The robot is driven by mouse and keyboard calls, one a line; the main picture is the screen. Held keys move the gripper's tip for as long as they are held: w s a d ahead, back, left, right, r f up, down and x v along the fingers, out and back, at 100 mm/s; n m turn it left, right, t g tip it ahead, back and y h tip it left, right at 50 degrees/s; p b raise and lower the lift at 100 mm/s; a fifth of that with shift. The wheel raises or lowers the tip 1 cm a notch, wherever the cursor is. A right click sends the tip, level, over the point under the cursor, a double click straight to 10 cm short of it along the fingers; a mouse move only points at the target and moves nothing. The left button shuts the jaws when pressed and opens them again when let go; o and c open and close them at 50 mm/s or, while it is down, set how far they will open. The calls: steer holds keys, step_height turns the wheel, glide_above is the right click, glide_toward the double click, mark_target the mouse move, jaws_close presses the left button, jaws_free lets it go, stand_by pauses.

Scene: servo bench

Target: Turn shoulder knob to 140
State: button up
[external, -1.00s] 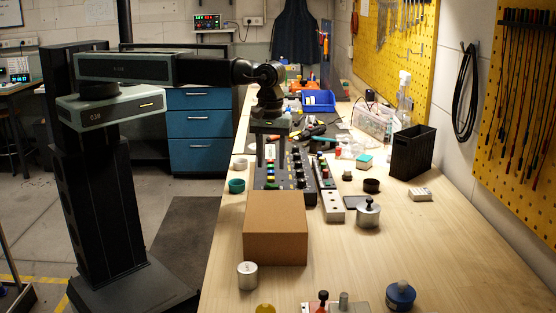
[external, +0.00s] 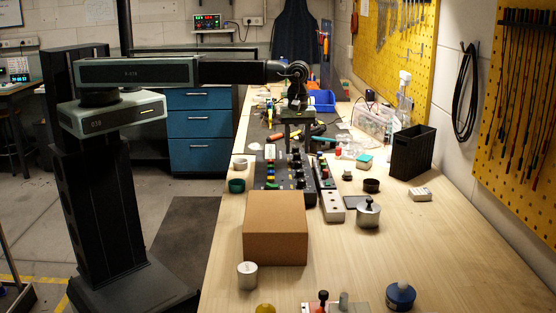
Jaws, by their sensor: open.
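A dark control panel (external: 297,196) with several small coloured knobs lies on the bench, partly behind a cardboard box. The labels and dial marks are too small to read, so I cannot tell which knob is the shoulder knob or where it points. My gripper (external: 297,146) points down near the panel's far end, with its jaws open and apart. No object shows between the fingers. I cannot tell the exact height of the fingertips over the panel.
The cardboard box (external: 275,228) stands in front of the panel. A pale strip (external: 332,204) and a lidded metal pot (external: 368,213) are to its right. A black bin (external: 412,152) stands farther right. Tools and a blue tray (external: 320,102) lie beyond. The right front bench is mostly clear.

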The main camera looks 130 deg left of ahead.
step_height(320, 180, down, 2)
steer(key=shift+f+b, duration=0.1)
steer(key=shift+b, duration=0.4)
jaws_close()
